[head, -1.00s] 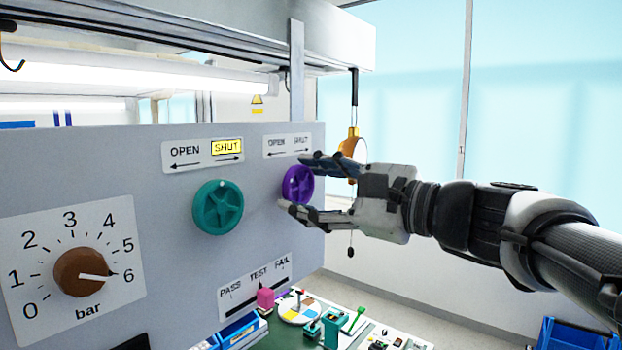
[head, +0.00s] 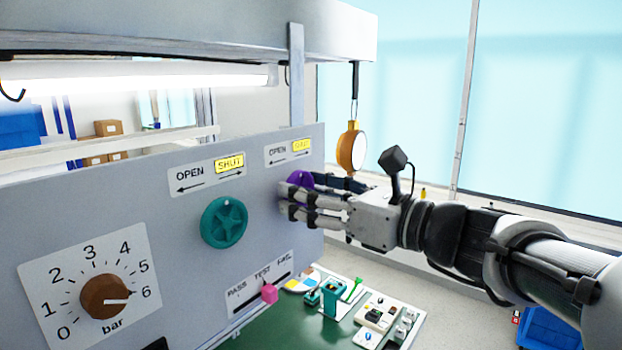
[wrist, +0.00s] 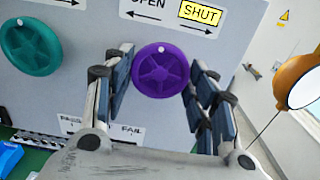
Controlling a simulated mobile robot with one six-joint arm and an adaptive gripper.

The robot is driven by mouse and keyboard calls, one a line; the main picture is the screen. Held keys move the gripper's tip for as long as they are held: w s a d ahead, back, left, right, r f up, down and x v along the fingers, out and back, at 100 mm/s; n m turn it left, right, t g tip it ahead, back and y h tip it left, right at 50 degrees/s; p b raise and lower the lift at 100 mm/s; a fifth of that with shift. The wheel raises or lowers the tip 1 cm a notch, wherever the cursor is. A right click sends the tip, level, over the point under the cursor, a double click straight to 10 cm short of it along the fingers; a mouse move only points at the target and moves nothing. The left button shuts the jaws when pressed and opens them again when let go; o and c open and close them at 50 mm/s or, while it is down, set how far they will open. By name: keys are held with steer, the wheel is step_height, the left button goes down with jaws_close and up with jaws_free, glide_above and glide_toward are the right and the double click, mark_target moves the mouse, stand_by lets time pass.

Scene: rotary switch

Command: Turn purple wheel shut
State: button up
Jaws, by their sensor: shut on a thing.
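The purple wheel (head: 301,179) is on the right part of the grey panel, partly hidden by my fingers in the head view. In the wrist view the whole face of the purple wheel (wrist: 161,70) shows. My gripper (head: 303,193) is shut on the wheel, with fingers on both sides of its rim; it also shows in the wrist view (wrist: 158,75). The label above the wheel (head: 290,151) reads OPEN and SHUT, and SHUT is lit yellow. The same lit SHUT sign (wrist: 199,13) is at the top of the wrist view.
A teal wheel (head: 224,222) is left of the purple one, with its own SHUT lit yellow. A brown bar dial (head: 105,297) and a pink slider (head: 269,293) are lower on the panel. An orange round thing (head: 352,148) hangs just beyond my gripper.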

steer(key=shift+m+p, duration=0.8)
steer(key=shift+m, duration=0.2)
steer(key=o, duration=1)
steer(key=shift+o, duration=0.2)
steer(key=v, duration=0.7)
steer(key=shift+s+d, duration=0.15)
steer(key=shift+d, duration=0.05)
